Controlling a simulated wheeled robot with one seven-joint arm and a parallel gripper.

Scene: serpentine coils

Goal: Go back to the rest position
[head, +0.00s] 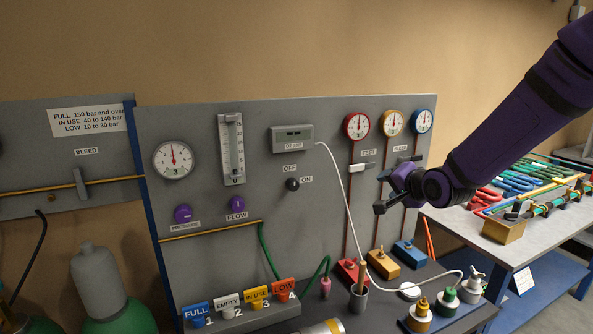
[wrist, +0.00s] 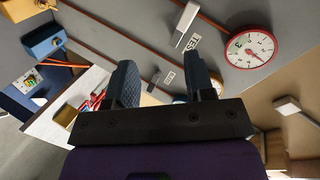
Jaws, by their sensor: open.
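My gripper (head: 383,193) is at the end of my purple arm, which reaches in from the upper right in the head view. It is in front of the right part of the grey panel (head: 330,225), below the red, yellow and blue-rimmed gauges. In the wrist view my gripper (wrist: 162,80) shows two dark fingers standing apart with nothing between them. The red-rimmed gauge (wrist: 250,46) and a white lever handle (wrist: 187,18) lie beyond the fingers, with the panel tilted in the picture.
Below the gripper, red, yellow (head: 384,263) and blue (head: 409,254) blocks stand by the panel. A white tube (head: 348,208) hangs from the display box (head: 292,139). A table of coloured coils (head: 530,235) stands right.

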